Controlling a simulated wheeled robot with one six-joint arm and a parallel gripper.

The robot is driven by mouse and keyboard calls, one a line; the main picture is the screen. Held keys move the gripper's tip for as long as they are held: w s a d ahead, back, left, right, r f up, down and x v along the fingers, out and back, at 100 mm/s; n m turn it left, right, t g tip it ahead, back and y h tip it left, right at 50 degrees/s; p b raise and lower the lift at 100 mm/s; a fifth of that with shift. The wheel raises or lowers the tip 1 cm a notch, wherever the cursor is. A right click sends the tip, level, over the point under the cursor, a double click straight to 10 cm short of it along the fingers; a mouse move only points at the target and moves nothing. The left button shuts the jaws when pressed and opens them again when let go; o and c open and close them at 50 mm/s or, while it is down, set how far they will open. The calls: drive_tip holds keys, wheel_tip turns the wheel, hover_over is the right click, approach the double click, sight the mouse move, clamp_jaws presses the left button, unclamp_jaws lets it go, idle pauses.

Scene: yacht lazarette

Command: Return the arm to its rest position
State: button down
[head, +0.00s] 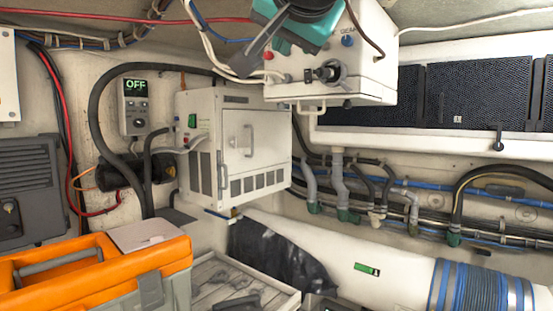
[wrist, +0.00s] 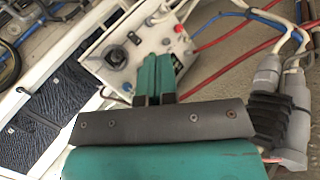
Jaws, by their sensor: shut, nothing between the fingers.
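My gripper (wrist: 155,60) shows in the wrist view with its two teal fingers side by side, shut and empty. A dark grey plate with screws lies behind the fingers. In the head view, part of my teal and dark grey gripper (head: 300,30) shows at the top centre, cut by the frame's top edge. It overlaps the upper left of a white control box (head: 372,75) in the picture. In the wrist view the fingers point toward that box (wrist: 108,62); whether they touch it cannot be told.
A white cabinet (head: 235,150) hangs below and left of the box. Loose cables (wrist: 235,62) run near my gripper. A display reading OFF (head: 135,106) is on the left wall. An orange toolbox (head: 150,264) stands lower left. Pipes and hoses (head: 340,180) line the right wall.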

drive_tip(key=s+d+f+n+g+b, duration=0.1)
drive_tip(key=d+f+n+g, duration=0.3)
drive_tip(key=f, duration=0.9)
drive_tip(key=s+d+f+n+g+b, duration=0.2)
drive_tip(key=d+f+n+g, duration=0.15)
drive_tip(key=f, duration=0.95)
drive_tip(key=s+d+f+n+g, duration=0.1)
drive_tip(key=s+d+f+g, duration=0.2)
drive_tip(key=s+f, duration=0.5)
drive_tip(key=s+d+f+n+g+y+b, duration=0.1)
drive_tip(key=s+d+f+n+g, duration=0.1)
drive_tip(key=s+f+g, duration=0.3)
drive_tip(key=s+d+f, duration=0.1)
drive_tip(key=s+f, duration=0.2)
drive_tip(key=s, duration=0.2)
drive_tip(key=shift+s+d+f, duration=0.15)
drive_tip(key=shift+s, duration=0.05)
